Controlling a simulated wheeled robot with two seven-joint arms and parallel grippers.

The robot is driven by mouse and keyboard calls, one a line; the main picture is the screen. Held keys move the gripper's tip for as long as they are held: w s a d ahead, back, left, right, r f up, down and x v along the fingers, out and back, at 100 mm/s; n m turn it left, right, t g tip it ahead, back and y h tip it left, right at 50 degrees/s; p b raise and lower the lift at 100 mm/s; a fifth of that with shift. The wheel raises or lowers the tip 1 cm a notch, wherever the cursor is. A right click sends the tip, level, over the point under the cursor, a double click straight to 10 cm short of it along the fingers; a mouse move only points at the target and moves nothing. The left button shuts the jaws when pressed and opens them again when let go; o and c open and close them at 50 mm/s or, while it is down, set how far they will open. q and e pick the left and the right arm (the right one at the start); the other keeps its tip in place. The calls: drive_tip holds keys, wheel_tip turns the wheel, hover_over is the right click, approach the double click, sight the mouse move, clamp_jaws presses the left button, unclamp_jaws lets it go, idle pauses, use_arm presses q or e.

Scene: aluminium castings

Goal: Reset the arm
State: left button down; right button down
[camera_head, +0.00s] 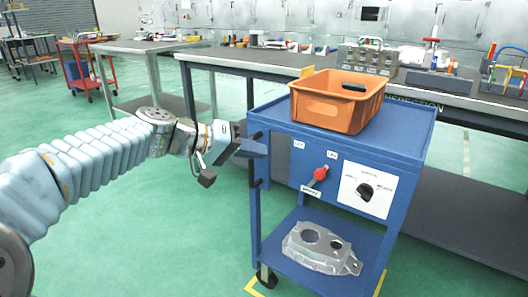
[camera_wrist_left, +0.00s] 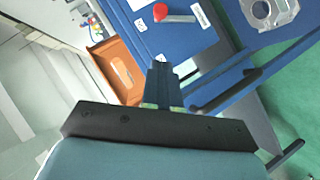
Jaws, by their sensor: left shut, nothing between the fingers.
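My left arm reaches in from the left in the head view. Its left gripper (camera_head: 254,148) is shut and empty, beside the left edge of the blue cart (camera_head: 408,148). In the left wrist view the closed fingers (camera_wrist_left: 161,72) show in the middle, in front of the blue cart. I cannot tell whether the fingers touch the cart. My right gripper is in neither view.
An orange bin (camera_head: 335,112) stands on the cart top. The cart front has a red-handled switch (camera_head: 320,173) and a black knob (camera_head: 365,191). A metal casting (camera_head: 318,250) lies on the lower shelf. Workbenches stand behind; green floor to the left is clear.

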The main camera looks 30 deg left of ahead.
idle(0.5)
use_arm(q)
drive_tip(key=w+d+f+n+g+y+p, duration=0.1)
drive_tip(key=w+d+f+g+y, duration=0.15)
drive_tip(key=f, duration=1.35)
drive_tip(key=w+d+f+g+y+p, duration=0.1)
drive_tip(key=d+f+g, duration=0.3)
drive_tip(key=f, duration=1.2)
drive_tip(key=s+d+f+m+g+p, duration=0.1)
drive_tip(key=s+d+f+g, duration=0.1)
drive_tip(key=s+d+f, duration=0.4)
drive_tip(key=s+d+f+m+g+p, duration=0.1)
drive_tip(key=s+d+f+m, duration=0.1)
drive_tip(key=s+d+f, duration=0.5)
drive_tip(key=s+f, duration=0.4)
drive_tip(key=f, duration=0.3)
drive_tip(key=shift+d+g, duration=0.15)
drive_tip(key=shift+g, duration=0.2)
drive_tip(key=shift+s, duration=0.1)
